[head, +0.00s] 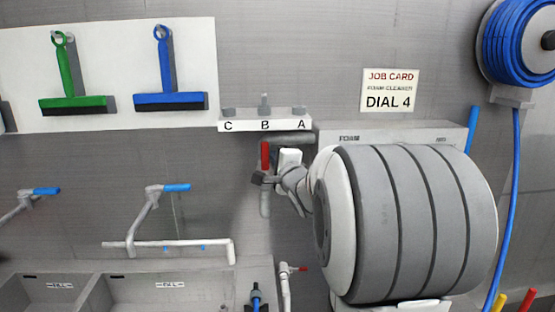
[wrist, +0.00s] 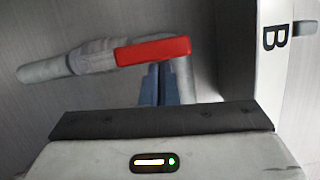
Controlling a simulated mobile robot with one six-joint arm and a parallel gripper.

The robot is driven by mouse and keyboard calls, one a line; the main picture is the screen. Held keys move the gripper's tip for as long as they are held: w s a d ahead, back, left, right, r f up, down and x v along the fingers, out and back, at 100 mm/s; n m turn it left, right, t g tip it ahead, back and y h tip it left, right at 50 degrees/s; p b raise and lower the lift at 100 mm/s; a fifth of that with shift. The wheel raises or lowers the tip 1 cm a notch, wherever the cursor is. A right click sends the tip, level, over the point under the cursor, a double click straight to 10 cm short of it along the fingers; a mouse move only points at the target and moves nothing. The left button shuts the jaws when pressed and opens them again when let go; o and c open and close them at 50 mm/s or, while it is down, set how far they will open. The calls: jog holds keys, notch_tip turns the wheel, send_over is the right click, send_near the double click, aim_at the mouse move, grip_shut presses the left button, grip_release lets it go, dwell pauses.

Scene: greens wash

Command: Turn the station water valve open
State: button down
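The water valve has a red handle (head: 265,157), which stands upright on a grey pipe under the letter B in the head view. In the wrist view the red handle (wrist: 153,50) lies across the upper middle, beside the pale pipe (wrist: 70,62). My gripper (head: 259,179) is at the lower part of the handle, very close to it. In the wrist view its narrow blue-grey fingers (wrist: 159,86) look together, with nothing seen between them. Their far ends pass behind the handle, so I cannot tell whether they touch it.
A shelf marked C, B, A (head: 264,125) is just above the valve. My own large grey arm link fills the right middle. A job card (head: 390,90) reads DIAL 4. A blue hose reel (head: 520,42) hangs at right. Sinks (head: 130,285) and taps are lower left.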

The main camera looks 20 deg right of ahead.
jog(key=shift+d, duration=0.1)
jog(key=s+d, duration=0.2)
jog(key=s, duration=0.9)
jog(key=shift+s+d, duration=0.2)
jog(key=shift+d, duration=0.05)
